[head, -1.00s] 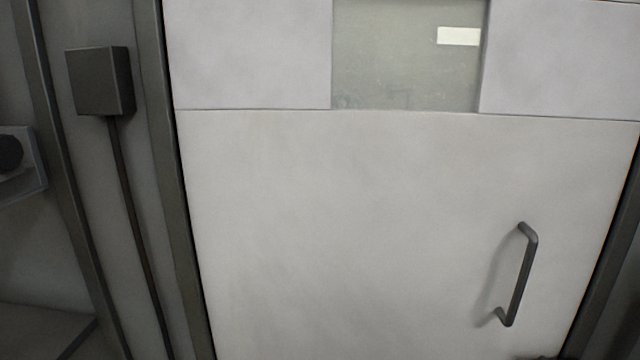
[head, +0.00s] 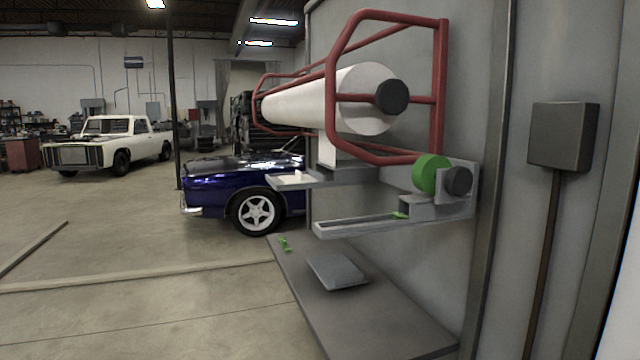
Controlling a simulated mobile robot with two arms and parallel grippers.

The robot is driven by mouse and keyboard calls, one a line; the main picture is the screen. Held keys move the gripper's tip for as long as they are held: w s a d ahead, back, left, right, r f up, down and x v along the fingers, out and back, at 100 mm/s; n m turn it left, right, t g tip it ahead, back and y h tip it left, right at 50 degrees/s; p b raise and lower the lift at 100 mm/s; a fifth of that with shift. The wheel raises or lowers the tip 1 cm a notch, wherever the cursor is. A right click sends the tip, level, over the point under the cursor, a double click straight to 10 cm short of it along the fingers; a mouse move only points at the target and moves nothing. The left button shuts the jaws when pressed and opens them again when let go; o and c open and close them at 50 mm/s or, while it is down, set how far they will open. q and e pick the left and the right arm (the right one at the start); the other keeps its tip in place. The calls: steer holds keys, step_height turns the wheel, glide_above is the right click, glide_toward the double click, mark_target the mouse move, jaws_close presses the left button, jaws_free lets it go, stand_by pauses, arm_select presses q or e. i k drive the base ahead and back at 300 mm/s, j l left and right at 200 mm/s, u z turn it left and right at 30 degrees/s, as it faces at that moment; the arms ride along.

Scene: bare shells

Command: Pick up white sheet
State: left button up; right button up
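No loose white sheet stands out clearly. A large white roll (head: 335,100) lies inside a red tubular frame on the grey wall panel. A flat, pale grey slab (head: 335,271) lies on the low grey platform (head: 400,325) below it. A small whitish flat piece (head: 288,180) is at the left end of the upper bracket. I cannot tell if any of these is the white sheet. Neither of my grippers is in view.
A red tubular frame (head: 441,90) and a grey rail (head: 370,226) with a green wheel (head: 430,174) jut out from the wall. A dark box (head: 563,137) is at right. A blue car (head: 230,190) and white pickup (head: 110,140) stand behind. Floor at left is mostly open.

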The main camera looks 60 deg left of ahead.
mark_target(299, 178)
steer(key=u, duration=2.2)
steer(key=i+j+z, duration=0.1)
steer(key=z, duration=0.35)
steer(key=i+j+z, duration=0.1)
steer(key=z, duration=0.35)
steer(key=i+j+z, duration=0.2)
steer(key=j, duration=0.35)
steer(key=i+j+z, duration=0.25)
steer(key=j, duration=0.35)
steer(key=j+z, duration=0.2)
steer(key=j, duration=0.35)
steer(key=j+z, duration=0.2)
steer(key=j, duration=0.45)
steer(key=i, duration=0.05)
